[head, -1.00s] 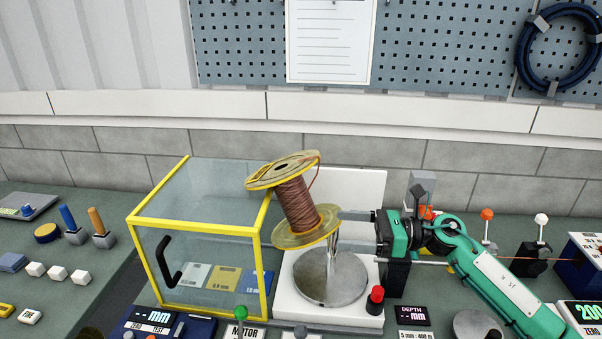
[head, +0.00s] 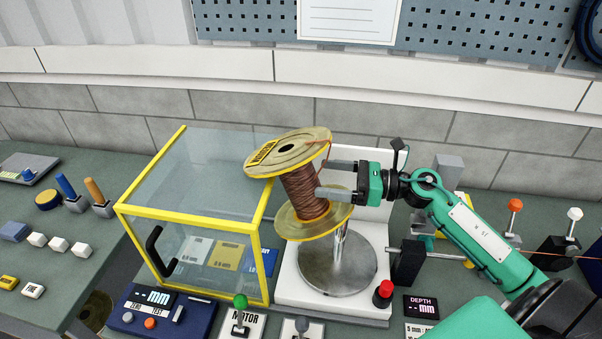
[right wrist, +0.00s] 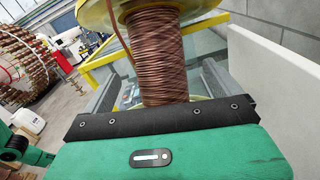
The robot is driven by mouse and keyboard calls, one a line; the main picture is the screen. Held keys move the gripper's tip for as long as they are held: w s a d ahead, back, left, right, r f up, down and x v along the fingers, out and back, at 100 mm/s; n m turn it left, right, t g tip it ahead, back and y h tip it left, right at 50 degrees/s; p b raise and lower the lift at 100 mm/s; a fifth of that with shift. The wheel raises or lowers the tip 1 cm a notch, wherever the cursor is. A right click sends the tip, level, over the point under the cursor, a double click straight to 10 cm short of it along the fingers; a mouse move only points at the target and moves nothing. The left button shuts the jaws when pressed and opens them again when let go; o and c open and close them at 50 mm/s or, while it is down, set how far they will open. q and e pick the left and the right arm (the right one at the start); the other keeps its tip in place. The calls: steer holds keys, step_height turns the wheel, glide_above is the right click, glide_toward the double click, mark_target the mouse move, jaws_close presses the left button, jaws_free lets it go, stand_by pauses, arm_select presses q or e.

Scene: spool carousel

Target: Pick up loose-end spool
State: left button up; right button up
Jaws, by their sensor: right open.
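A spool of copper-brown wire (head: 303,190) with yellowish flanges stands tilted on a metal post above a round steel plate (head: 338,268). A strand of wire runs up over its upper flange (head: 288,152). My right gripper (head: 322,178) is open and comes in from the right between the two flanges, its fingertips close to the wound core. In the right wrist view the wound core (right wrist: 158,60) stands upright between the two grey fingers, with a strand crossing at its left. I cannot tell whether the fingers touch it. My left gripper is not in view.
A clear box with yellow edges (head: 190,230) stands close left of the spool. A red button (head: 383,292), control panels (head: 160,312) and levers line the front. A wall is behind.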

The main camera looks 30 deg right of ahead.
mark_target(316, 175)
steer(key=shift+w+a+r, duration=0.1)
steer(key=shift+w+a, duration=0.25)
steer(key=shift+a, duration=0.25)
steer(key=shift+w+a+p, duration=0.1)
steer(key=shift+a+p, duration=0.05)
steer(key=shift+p, duration=0.15)
steer(key=shift+w+a+r+p, duration=0.15)
steer(key=shift+w+a+p, duration=0.05)
steer(key=shift+a+p, duration=0.1)
steer(key=p+x, duration=0.2)
steer(key=x, duration=0.1)
steer(key=shift+w+a, duration=0.15)
steer(key=shift+w, duration=0.1)
steer(key=shift+w+a+f, duration=0.2)
steer(key=shift+w+a, duration=0.05)
steer(key=shift+a, duration=0.2)
steer(key=shift+c, duration=1)
steer(key=c, duration=1.8)
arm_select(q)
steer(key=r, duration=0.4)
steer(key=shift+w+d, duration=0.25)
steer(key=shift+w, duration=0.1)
arm_select(e)
steer(key=shift+w+d+r, duration=0.1)
steer(key=shift+d+r, duration=0.05)
jaws_close()
